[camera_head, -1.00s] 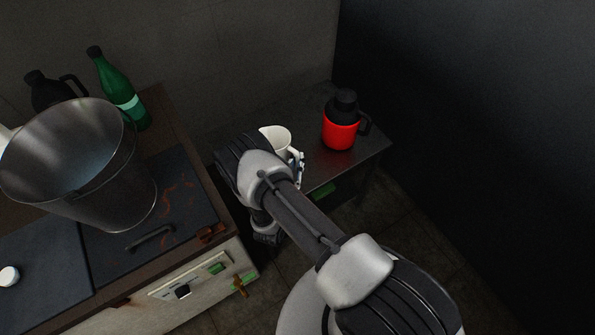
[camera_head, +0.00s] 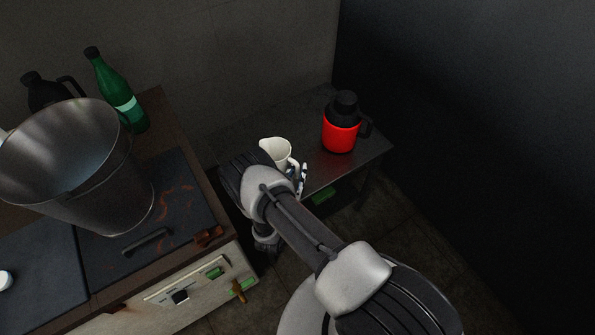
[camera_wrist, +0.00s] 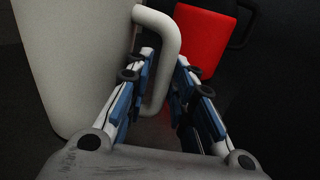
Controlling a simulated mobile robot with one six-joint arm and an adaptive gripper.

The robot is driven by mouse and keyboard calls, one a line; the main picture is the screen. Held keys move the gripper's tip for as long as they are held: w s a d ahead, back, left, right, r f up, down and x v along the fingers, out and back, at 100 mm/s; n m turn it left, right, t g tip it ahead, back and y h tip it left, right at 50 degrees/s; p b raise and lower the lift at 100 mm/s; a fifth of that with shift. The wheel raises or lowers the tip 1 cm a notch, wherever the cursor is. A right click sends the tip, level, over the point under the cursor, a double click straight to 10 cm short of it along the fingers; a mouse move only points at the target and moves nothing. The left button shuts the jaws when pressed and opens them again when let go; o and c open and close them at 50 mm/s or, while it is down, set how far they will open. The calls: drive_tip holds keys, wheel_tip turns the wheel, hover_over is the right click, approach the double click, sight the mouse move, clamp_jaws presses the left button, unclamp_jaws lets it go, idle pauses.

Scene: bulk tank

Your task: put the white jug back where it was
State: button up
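The white jug (camera_head: 276,150) is upright over the low dark table, left of the red flask. I cannot tell whether its base touches the tabletop, as my arm hides its lower part. My gripper (camera_head: 303,176) is at the jug's handle side. In the wrist view the jug's body (camera_wrist: 75,65) fills the left, and its handle (camera_wrist: 166,45) runs between the two blue-and-white fingers of my gripper (camera_wrist: 166,62). The fingers are closed in on the handle, one on each side.
The red flask (camera_head: 340,138) with black top stands right of the jug on the low table (camera_head: 225,147). A stove at left carries a large metal pot (camera_head: 110,190); a green bottle (camera_head: 116,90) and dark jug (camera_head: 50,92) stand behind. Table space is free behind the white jug.

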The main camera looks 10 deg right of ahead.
drive_tip(key=shift+o, duration=0.8)
drive_tip(key=shift+s+a+r, duration=0.1)
drive_tip(key=shift+s+r, duration=0.05)
drive_tip(key=p+v, duration=0.2)
drive_tip(key=v, duration=0.9)
drive_tip(key=shift+s+a+p, duration=0.2)
drive_tip(key=shift+s+p, duration=0.1)
